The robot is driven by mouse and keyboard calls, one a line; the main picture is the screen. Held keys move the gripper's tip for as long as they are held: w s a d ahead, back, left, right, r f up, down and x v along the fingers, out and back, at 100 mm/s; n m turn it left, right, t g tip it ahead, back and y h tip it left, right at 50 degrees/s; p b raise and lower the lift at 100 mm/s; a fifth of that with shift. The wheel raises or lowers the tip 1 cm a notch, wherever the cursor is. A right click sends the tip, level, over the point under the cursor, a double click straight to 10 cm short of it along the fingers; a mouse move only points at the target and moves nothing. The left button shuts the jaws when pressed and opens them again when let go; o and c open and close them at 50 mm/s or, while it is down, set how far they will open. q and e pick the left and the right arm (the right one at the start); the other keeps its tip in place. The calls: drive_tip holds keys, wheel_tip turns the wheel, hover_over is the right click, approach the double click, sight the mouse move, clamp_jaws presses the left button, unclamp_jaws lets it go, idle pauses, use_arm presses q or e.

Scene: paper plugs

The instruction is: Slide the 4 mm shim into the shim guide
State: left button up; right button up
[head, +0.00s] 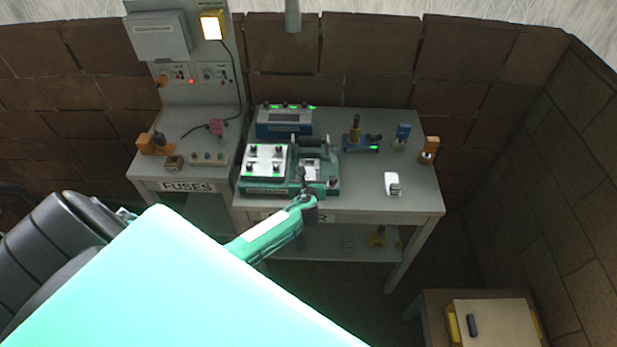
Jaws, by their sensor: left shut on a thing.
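My left gripper (304,187) is at the front right of a green-based bench unit (262,188), seen from above and behind. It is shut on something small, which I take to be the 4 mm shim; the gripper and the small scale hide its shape. My right gripper is not in view.
The grey workbench (405,205) also holds a blue box (284,124), a blue stand (362,139), an orange-and-black piece (429,150) and a white piece (392,184). A fuse bench (187,186) adjoins on the left. My arm hides the lower left.

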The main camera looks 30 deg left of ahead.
use_arm(q)
drive_tip(key=shift+w+a+r, duration=0.15)
drive_tip(key=shift+a, duration=0.05)
idle(0.5)
drive_tip(key=shift+d+p, duration=0.1)
drive_tip(key=shift+p, duration=0.3)
idle(0.5)
drive_tip(key=shift+d+r, duration=0.1)
idle(0.5)
drive_tip(key=shift+w, duration=0.15)
idle(0.6)
drive_tip(key=shift+p, duration=0.3)
